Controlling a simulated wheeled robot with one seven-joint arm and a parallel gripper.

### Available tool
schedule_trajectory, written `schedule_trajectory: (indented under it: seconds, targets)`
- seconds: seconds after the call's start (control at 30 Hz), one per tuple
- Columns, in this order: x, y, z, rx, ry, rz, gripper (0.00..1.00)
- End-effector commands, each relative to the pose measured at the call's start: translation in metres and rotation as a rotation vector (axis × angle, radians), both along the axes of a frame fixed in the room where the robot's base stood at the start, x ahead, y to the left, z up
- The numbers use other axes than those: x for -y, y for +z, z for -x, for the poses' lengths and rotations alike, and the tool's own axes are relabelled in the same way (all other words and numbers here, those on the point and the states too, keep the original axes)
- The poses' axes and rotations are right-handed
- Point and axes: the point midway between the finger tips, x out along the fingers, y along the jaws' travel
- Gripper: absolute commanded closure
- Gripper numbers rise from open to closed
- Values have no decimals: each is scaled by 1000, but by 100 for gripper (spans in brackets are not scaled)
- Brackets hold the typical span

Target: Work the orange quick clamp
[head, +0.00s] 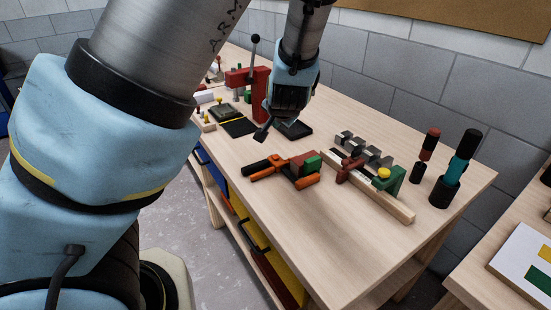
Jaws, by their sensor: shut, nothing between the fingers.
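The orange quick clamp (303,181) lies on the wooden workbench (340,240), near its front edge. Its black and orange handles point left, and a green block (312,165) sits at its right end.
A batten with grey blocks, a red clamp and a green piece (395,182) lies right of the clamp. Two dark upright tools (450,178) stand farther right. A red lever press (250,85) and dark trays (292,129) stand behind. The front bench is clear.

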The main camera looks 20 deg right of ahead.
Motion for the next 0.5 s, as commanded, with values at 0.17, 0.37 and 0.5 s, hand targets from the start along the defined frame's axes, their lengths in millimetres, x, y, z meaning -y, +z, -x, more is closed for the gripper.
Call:
schedule_trajectory:
  seconds: [0.17,0.37,0.5]
  targets:
    - [0,-22,0,0,1,1,100]
    - [0,-48,-1,0,0,1,100]
    - [0,-65,-1,0,0,0,100]
